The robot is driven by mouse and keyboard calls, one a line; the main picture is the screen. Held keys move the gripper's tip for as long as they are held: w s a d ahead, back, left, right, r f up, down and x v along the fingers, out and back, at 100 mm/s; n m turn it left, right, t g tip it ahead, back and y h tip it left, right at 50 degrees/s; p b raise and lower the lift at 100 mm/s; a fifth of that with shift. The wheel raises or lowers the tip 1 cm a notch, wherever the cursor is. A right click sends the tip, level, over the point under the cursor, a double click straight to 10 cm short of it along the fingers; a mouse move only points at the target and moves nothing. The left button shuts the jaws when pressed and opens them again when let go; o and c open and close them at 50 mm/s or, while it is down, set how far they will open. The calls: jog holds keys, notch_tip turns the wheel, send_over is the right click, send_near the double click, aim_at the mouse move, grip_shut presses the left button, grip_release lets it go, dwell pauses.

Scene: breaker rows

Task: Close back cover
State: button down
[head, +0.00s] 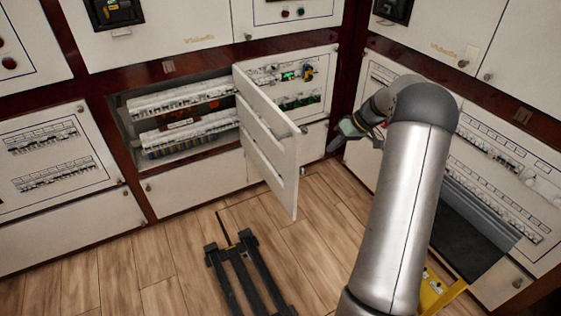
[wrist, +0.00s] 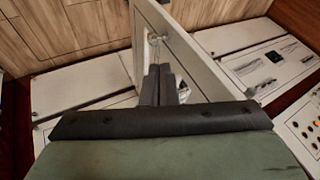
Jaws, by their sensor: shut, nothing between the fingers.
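The back cover (head: 268,142), a white hinged panel with long slots, stands swung open, sticking out from the back cabinet. Its hinge side is at the right of the open compartment (head: 140,155), where breaker rows show. My gripper (head: 333,147) is to the right of the cover in the head view, partly hidden by my arm. In the wrist view the dark fingers (wrist: 160,82) are shut together and empty, beside the white cover (wrist: 185,45). I cannot tell whether they touch it.
A neighbouring panel with breakers and a green display (head: 290,75) is right of the compartment. The right cabinet wall (head: 500,150) stands close to my arm. A black forked stand (head: 245,270) is on the wood floor.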

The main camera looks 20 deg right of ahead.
jog(key=a+r+x, duration=0.1)
jog(key=x, duration=1.1)
jog(key=shift+w+a+f, duration=0.2)
jog(key=shift+w+a, duration=0.05)
jog(key=shift+a, duration=0.2)
jog(key=shift+a+t, duration=0.1)
jog(key=shift+t, duration=0.2)
